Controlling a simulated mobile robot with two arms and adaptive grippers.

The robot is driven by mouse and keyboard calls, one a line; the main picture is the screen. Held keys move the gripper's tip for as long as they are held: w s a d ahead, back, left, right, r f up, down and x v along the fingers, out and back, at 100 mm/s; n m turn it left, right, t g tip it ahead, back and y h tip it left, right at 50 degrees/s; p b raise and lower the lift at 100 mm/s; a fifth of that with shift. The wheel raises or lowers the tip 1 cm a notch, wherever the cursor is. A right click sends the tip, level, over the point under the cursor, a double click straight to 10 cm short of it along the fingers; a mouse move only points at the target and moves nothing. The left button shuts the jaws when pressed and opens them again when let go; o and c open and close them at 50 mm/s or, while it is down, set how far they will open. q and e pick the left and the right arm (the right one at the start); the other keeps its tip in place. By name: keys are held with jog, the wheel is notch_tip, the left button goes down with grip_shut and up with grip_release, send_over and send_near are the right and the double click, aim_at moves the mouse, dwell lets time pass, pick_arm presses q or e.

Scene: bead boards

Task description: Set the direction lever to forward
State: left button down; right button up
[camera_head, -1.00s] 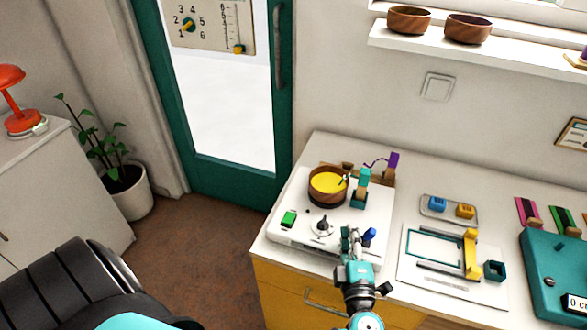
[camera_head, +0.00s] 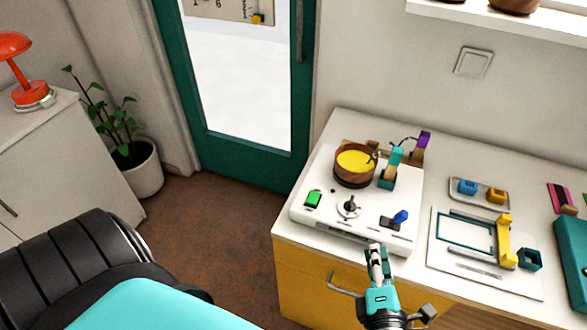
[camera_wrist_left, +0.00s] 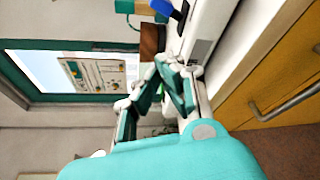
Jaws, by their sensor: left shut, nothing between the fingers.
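The white machine (camera_head: 318,222) stands on the counter by the door. A lever with a blue handle (camera_head: 401,216) sits on a dark base at its front right corner. The handle leans to the right in the head view; I cannot read any direction marking. My left gripper (camera_head: 376,250) is shut and empty, in front of the machine's front edge and apart from the lever. In the left wrist view the gripper fingers (camera_wrist_left: 167,72) are close together, and the blue handle (camera_wrist_left: 163,8) shows at the top. My right gripper is not in view.
The machine also has a green switch (camera_head: 313,199), a dial (camera_head: 349,207), a wooden bowl with yellow contents (camera_head: 354,161) and a teal lever (camera_head: 396,158). A board with a yellow part (camera_head: 504,240) lies to the right. A drawer handle (camera_head: 345,285) juts out below the counter.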

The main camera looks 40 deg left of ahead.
pick_arm(q)
jog(key=w+d+r+m+t+h, duration=0.45)
jog(key=r+m+t+h, duration=0.2)
jog(key=m+h, duration=0.5)
jog(key=s+d+f+m+g+h, duration=0.2)
jog(key=d+f+m+h, duration=0.15)
jog(key=m, duration=0.65)
jog(key=s+a+f+m+g+p, duration=0.1)
jog(key=s+a+f+m+g, duration=0.3)
jog(key=f, duration=0.4)
jog(key=s+a+f+m+g+p, duration=0.1)
jog(key=s+a+f+m+g, duration=0.1)
jog(key=f+m+g, duration=0.35)
jog(key=s+a+f+g+y, duration=0.5)
jog(key=s+a+f, duration=0.3)
jog(key=a+f, duration=0.3)
jog(key=shift+s+a, duration=0.15)
jog(key=shift+a, duration=1)
